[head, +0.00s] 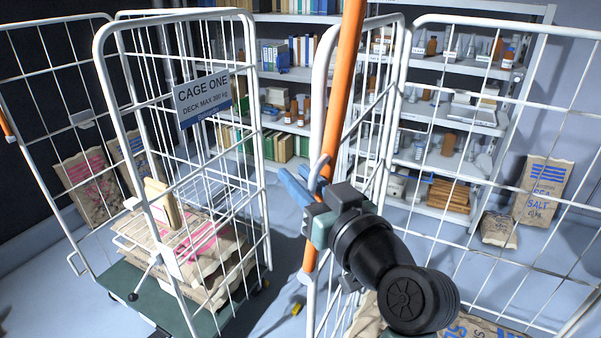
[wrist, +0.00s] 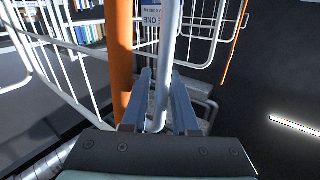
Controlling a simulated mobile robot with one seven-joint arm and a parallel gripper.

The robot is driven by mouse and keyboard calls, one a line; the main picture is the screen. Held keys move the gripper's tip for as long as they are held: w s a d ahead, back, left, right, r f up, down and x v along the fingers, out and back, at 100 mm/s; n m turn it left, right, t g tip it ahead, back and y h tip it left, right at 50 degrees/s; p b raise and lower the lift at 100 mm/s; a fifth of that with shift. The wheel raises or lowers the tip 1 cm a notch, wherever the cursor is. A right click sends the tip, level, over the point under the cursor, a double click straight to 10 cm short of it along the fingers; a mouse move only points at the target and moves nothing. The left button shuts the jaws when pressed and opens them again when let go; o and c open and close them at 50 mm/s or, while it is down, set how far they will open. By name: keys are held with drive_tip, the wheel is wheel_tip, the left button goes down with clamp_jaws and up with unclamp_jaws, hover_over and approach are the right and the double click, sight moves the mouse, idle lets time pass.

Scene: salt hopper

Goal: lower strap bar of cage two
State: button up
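The orange strap bar (head: 345,70) stands steeply tilted along the near white post of the right-hand cage (head: 318,95), crossing the head view from the top edge to low centre. A small pale hook (head: 318,172) shows beside it near my fingers. My gripper (head: 297,186) is at the bar's middle height, its blue fingers apart. In the wrist view, a white tube (wrist: 168,50) runs between the fingers of my gripper (wrist: 165,85), and the orange bar (wrist: 121,55) lies left of them. I cannot tell whether the fingers touch either one.
Cage one (head: 115,75) stands at the left with a sign (head: 203,96) and sacks on its green deck (head: 130,290). Shelves (head: 440,118) line the back. Salt sacks (head: 543,190) lean at the right. A patch of floor between the cages (head: 283,285) is mostly clear.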

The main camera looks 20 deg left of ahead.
drive_tip(key=shift+c, duration=0.3)
clamp_jaws()
idle(1.1)
